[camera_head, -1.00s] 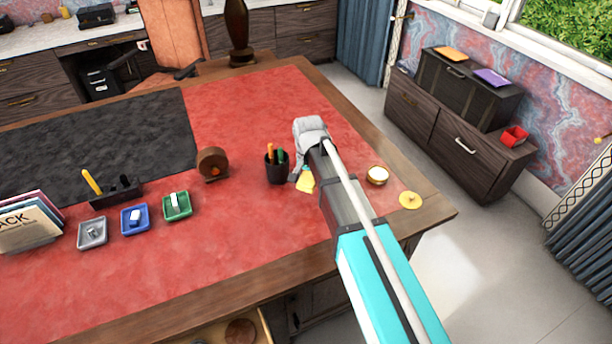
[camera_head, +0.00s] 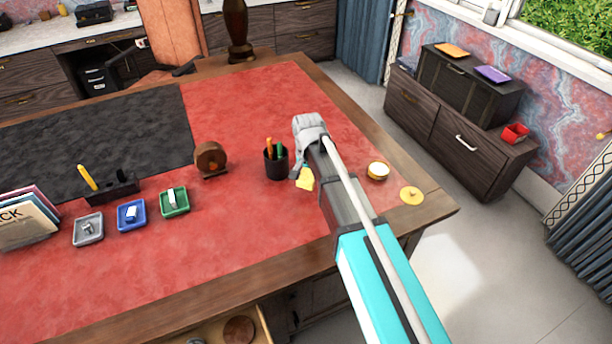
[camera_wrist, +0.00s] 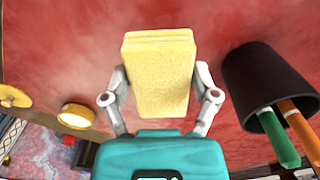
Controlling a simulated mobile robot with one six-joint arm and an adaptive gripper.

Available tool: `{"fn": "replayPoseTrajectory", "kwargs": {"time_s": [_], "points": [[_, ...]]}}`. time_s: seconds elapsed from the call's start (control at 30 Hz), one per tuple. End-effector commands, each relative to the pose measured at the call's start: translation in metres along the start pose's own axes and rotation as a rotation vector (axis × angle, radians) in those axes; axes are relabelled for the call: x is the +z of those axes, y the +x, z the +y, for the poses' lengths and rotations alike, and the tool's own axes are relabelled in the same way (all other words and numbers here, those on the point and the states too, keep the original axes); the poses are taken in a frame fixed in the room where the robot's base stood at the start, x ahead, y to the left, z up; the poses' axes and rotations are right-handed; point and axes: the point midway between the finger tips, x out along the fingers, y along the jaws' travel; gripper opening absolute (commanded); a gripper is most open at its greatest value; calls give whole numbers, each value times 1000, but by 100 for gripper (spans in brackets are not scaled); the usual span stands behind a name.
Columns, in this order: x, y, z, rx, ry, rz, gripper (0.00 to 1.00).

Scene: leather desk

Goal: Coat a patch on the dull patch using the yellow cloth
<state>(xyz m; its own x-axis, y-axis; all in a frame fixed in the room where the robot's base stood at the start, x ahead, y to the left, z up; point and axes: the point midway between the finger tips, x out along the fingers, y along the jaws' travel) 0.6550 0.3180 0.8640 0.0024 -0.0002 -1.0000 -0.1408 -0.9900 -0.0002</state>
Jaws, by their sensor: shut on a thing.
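The yellow cloth (camera_head: 305,181) is a thick, folded pad. It also shows in the wrist view (camera_wrist: 158,85), with one finger on each side of it. My gripper (camera_wrist: 160,80) is shut on it, above the red leather desk top (camera_head: 238,118). In the head view my gripper (camera_head: 301,172) is largely hidden by my own wrist, just right of the pen cup. I cannot tell whether the cloth touches the leather. I cannot make out a distinct dull patch; the area under the cloth is hidden.
The black pen cup (camera_head: 276,162) stands close left of the cloth. An open round tin (camera_head: 377,170) and its yellow lid (camera_head: 411,196) lie to the right, near the desk edge. A wooden tape roll (camera_head: 211,159) and small trays (camera_head: 174,202) stand left. Red leather behind the cup is clear.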

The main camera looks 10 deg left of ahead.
Motion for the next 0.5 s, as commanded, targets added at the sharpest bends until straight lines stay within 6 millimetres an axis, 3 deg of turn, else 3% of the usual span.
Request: {"fn": "replayPoseTrajectory", "kwargs": {"time_s": [0.2,0.5], "points": [[0,22,0,0,0,0,39],[0,36,-1,0,-1,0,39]]}}
